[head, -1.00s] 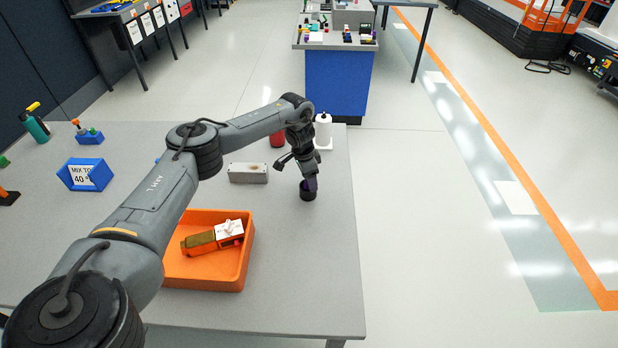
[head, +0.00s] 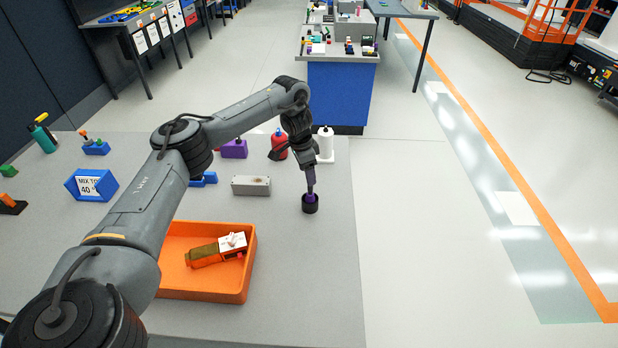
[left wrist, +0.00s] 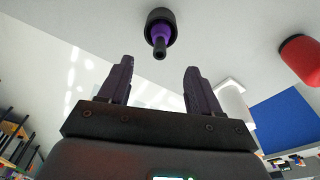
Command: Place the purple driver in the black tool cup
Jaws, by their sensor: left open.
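The black tool cup (head: 310,207) stands on the grey table near its right edge. The purple driver (head: 311,197) is inside it, with its upper part showing above the rim. In the left wrist view the driver (left wrist: 161,34) stands in the cup (left wrist: 171,17), its narrow dark end pointing out. My left gripper (head: 310,185) is just above the cup. In the left wrist view my left gripper (left wrist: 160,67) is open and empty, its two fingers apart and clear of the driver. My right gripper is not in view.
An orange tray (head: 205,293) with parts in it lies at the table's front. A grey box (head: 251,186) is left of the cup. A red bottle (head: 279,145), a white roll (head: 325,143) and a purple block (head: 234,149) stand behind. Table right of the cup is clear.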

